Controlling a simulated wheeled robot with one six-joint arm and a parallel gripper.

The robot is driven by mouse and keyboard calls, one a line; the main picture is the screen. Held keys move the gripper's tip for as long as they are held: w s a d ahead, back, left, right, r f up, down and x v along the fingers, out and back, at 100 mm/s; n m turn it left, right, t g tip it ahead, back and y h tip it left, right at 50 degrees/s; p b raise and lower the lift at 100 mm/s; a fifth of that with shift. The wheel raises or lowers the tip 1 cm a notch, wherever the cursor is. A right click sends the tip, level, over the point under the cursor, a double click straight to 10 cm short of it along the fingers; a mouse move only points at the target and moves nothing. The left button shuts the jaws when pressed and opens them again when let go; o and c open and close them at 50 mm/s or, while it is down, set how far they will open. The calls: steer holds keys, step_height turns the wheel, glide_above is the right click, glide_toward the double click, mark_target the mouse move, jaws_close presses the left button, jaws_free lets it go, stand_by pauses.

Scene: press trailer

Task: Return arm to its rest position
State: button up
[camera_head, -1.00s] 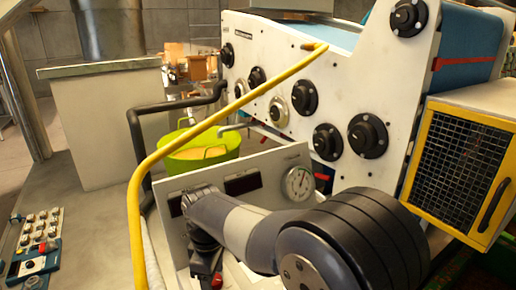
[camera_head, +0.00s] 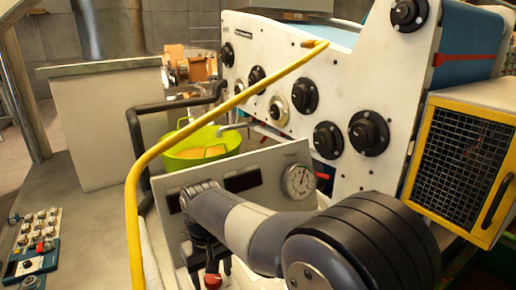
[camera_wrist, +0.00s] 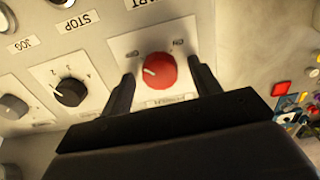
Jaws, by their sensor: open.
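My arm reaches over the sloped control panel (camera_head: 250,180) in the head view, and its end is mostly hidden there. In the wrist view my gripper (camera_wrist: 162,82) is open. Its two black fingers stand to the left and right of a red knob (camera_wrist: 158,70) on a pale plate. The knob shows between the fingers with a gap on each side. I cannot tell the distance from the fingers to the panel.
A black knob (camera_wrist: 70,92) sits beside the red one. A yellow rail (camera_head: 190,137) crosses near the arm. The white press (camera_head: 330,85) with black knobs stands behind, a yellow mesh cage (camera_head: 462,160) at right. A green tub (camera_head: 200,148) stands behind the panel.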

steer(key=m+b, duration=0.1)
steer(key=m, duration=0.4)
steer(key=shift+b, duration=0.3)
steer(key=shift+r, duration=0.95)
steer(key=shift+r, duration=0.15)
